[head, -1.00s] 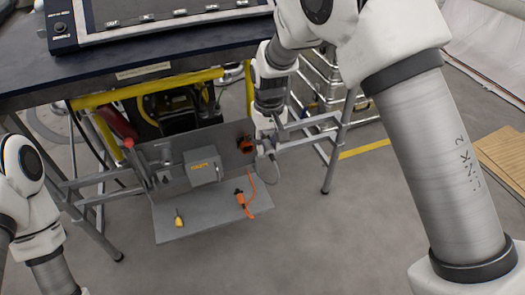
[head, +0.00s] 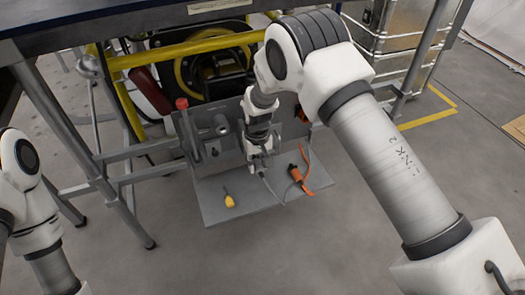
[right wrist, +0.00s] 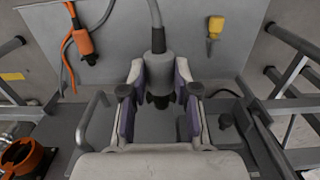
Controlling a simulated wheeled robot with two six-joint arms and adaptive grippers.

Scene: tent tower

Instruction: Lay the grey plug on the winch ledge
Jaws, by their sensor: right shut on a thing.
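My right gripper (head: 258,170) is shut on the grey plug (right wrist: 158,68), which shows between its two fingers in the right wrist view. A grey cable (right wrist: 155,14) runs from the plug away over the ledge. The winch ledge (head: 222,212) is a flat grey plate under the upright panel, and it also fills the top of the right wrist view (right wrist: 130,38). The gripper is over the ledge's back part, in front of the panel. I cannot tell whether the plug touches the ledge. My left gripper is outside the picture; only part of that arm shows.
An orange connector (head: 295,173) with an orange cable lies on the ledge to the right. A yellow-handled thing (head: 229,200) lies on its left part. A red-topped lever (head: 183,118) stands at the panel's left. An orange socket (right wrist: 22,157) shows low in the right wrist view.

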